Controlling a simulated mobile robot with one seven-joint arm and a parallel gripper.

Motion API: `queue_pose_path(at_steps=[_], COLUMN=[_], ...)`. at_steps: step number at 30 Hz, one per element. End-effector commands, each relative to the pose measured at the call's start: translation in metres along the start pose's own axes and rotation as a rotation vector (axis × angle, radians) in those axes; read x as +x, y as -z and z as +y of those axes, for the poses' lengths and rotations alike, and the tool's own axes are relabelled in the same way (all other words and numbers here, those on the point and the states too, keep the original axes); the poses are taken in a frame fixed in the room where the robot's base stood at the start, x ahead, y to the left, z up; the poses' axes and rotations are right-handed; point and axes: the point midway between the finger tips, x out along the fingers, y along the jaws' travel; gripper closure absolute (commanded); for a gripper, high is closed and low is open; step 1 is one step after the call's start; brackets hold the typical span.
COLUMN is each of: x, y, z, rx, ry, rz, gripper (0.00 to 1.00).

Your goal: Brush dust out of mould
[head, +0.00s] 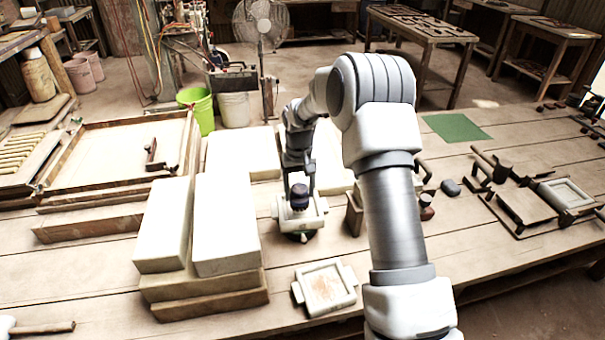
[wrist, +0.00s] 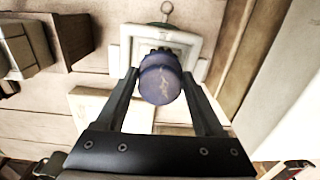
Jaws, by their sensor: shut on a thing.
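My gripper (wrist: 163,88) is shut on a round dark blue-purple knob (wrist: 160,80), which also shows in the head view (head: 300,196). It looks like a brush handle; any bristles below are hidden. The knob stands over a pale square frame like a mould (head: 313,213), with side lugs; it also shows in the wrist view (wrist: 126,46). The knob and my fingers hide its middle, and I cannot tell whether the knob's lower end touches it. A second pale mould (head: 327,287) lies nearer the front, with orange-brown dust in its recess.
White blocks (head: 225,225) on wooden boards stand close left of my gripper. A dark wooden block (head: 354,214) stands close right. A green mat (head: 457,128) lies at the back right; tools and another framed piece (head: 565,194) lie at right. The front right bench is clear.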

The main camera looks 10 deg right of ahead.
Motion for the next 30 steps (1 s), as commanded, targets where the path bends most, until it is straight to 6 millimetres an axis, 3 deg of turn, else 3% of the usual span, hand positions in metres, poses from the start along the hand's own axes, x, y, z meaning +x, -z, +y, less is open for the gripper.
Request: queue_pose_path(at_steps=[13, 30], x=[-0.043, -0.045], y=[-0.004, -0.005], z=[-0.001, -0.001], rx=[0.0, -0.001], ry=[0.0, 0.0], rz=[0.001, 0.001], gripper=[0.75, 0.75])
